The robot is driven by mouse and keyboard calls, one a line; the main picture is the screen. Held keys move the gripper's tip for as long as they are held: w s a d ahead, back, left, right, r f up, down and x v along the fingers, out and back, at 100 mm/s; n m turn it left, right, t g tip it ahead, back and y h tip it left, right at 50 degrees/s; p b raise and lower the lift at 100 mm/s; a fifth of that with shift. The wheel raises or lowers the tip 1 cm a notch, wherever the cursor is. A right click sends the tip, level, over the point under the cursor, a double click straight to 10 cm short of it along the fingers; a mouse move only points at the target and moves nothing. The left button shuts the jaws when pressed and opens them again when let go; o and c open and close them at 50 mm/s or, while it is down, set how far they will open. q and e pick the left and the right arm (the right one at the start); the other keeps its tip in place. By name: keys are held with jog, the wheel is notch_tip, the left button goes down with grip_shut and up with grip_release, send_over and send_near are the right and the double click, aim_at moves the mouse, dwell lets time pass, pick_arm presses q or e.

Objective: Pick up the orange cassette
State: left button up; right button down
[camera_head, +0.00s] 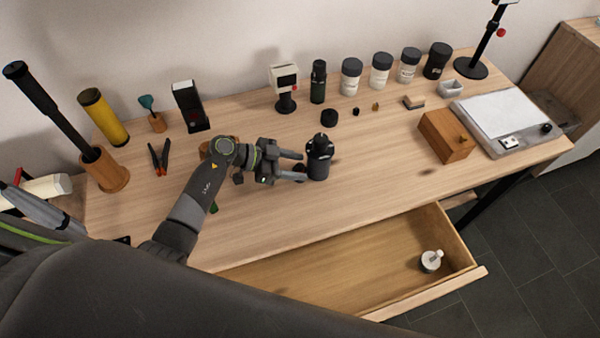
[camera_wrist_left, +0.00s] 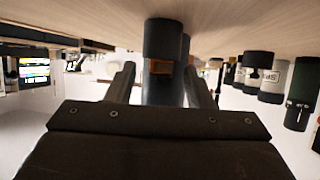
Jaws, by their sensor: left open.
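I see a small orange-brown piece (camera_head: 375,106) at the back of the table; it may be the orange cassette, but it is too small to be sure. My left gripper (camera_head: 297,166) is open over the middle of the table, to the left of and nearer than that piece. A dark bottle (camera_head: 318,168) stands upright at its fingertips. In the left wrist view, which looks upside down, the bottle (camera_wrist_left: 162,92) shows between my left fingers (camera_wrist_left: 160,72); I cannot tell whether they touch it. My right gripper is not in view.
A black cap (camera_head: 329,117) and a small black piece (camera_head: 355,111) lie behind the bottle. Several jars stand along the back. A wooden box (camera_head: 446,136) is at right. An open drawer (camera_head: 345,277) extends in front.

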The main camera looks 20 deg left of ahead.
pick_arm(q)
grip_shut()
dwell(0.4)
